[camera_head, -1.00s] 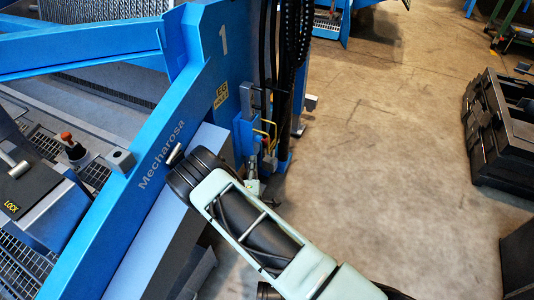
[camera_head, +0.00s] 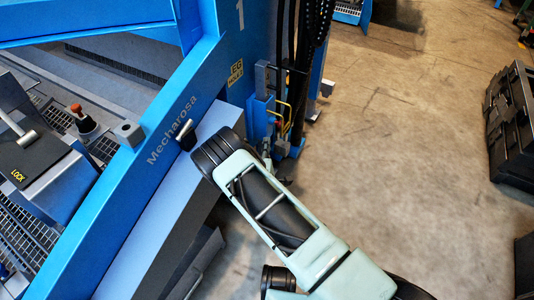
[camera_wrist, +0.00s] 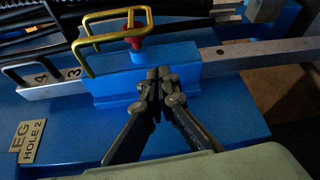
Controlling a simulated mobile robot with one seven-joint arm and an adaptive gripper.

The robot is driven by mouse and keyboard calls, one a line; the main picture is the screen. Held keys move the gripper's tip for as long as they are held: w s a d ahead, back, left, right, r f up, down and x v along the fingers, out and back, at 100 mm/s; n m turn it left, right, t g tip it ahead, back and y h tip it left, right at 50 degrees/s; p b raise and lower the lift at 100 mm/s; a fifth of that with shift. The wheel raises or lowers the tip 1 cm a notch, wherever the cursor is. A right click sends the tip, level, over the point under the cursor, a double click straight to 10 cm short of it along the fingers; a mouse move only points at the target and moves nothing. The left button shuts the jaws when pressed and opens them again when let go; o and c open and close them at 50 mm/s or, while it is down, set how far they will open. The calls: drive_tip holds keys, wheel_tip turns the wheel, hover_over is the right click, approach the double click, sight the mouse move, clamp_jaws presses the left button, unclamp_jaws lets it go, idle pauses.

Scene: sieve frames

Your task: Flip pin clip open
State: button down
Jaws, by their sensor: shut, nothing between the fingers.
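The pin clip appears to be the yellow wire loop (camera_wrist: 84,53) at the top of the wrist view, by a red-topped pin (camera_wrist: 134,42). It stands over a blue block (camera_wrist: 110,84) on a grey bar. Yellow wire also shows in the head view (camera_head: 285,105), low on the blue column. My gripper (camera_wrist: 160,75) is shut and empty. In the wrist view its tips overlap the block, below and right of the loop; contact cannot be told. In the head view my wrist hides the fingers.
Black wire loops (camera_wrist: 30,67) stand left of the yellow one, near marks 3 and 4. An "EG HOLE 2" plate (camera_wrist: 28,141) is at lower left. Black hoses (camera_head: 302,60) hang beside the column. A blue beam (camera_head: 135,175) runs left of my arm. The floor at right is clear up to a black crate (camera_head: 513,125).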

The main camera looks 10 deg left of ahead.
drive_tip(key=w, duration=0.2)
drive_tip(key=w+b, duration=0.1)
drive_tip(key=w, duration=0.1)
drive_tip(key=shift+a+f, duration=0.15)
drive_tip(key=shift+f, duration=0.1)
drive_tip(key=shift+s+d+r, duration=0.15)
drive_tip(key=shift+d, duration=0.45)
drive_tip(key=shift+s+d+r, duration=0.15)
drive_tip(key=shift+d, duration=0.5)
drive_tip(key=shift+s+d+r, duration=0.15)
drive_tip(key=shift+d, duration=0.45)
